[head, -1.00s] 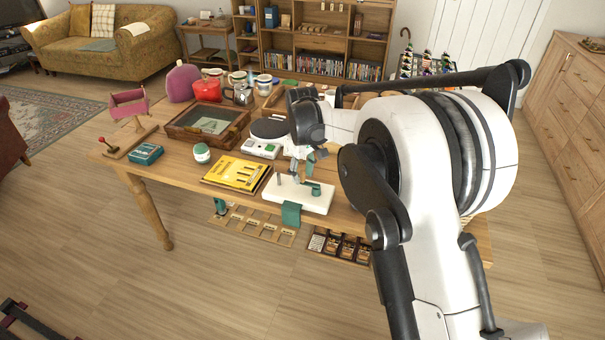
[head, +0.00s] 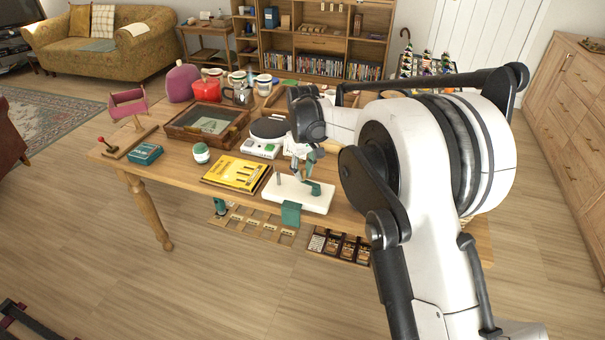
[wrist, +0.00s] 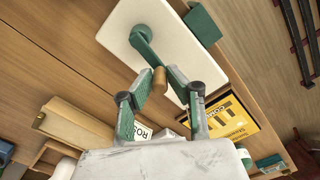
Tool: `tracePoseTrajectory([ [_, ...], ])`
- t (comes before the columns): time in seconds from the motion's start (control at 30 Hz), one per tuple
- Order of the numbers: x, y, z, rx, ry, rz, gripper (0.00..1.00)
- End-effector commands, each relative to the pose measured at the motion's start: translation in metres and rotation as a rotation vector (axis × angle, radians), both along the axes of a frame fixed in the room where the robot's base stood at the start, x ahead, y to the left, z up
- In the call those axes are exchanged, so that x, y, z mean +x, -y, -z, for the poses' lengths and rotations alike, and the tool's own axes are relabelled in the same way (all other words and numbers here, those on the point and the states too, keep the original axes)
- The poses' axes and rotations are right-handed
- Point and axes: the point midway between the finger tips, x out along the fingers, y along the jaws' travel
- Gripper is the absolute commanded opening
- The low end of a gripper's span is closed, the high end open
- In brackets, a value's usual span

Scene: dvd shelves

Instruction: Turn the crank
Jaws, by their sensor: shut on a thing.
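The crank is a teal arm (wrist: 145,46) with a brown handle (wrist: 159,82) at its end, over a white base plate (wrist: 122,22). The white base plate also shows in the head view (head: 285,193), at the front edge of the table, with a teal clamp (head: 291,214) below it. My gripper (wrist: 160,77) has its two fingers on either side of the brown handle and is shut on it. In the head view my gripper (head: 303,170) is above the base plate, and my wrist hides part of the scene behind it.
A yellow book (head: 236,174) lies just left of the base plate. A white scale (head: 262,147) with a dark round top stands behind. A wooden glass-topped case (head: 207,127) and a small teal-lidded jar (head: 201,153) are further left.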

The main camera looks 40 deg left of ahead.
Motion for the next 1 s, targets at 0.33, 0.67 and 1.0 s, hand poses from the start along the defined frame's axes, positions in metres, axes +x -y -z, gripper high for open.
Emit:
tracePoseTrajectory([
  [0.33, 0.014, 0.0, 0.001, 0.0, 0.0, 0.305, 0.0],
  [0.67, 0.028, 0.004, 0.001, 0.0, 0.0, 0.62, 0.0],
  [1.0, 0.04, 0.012, 0.0, 0.0, 0.0, 0.942, 0.0],
])
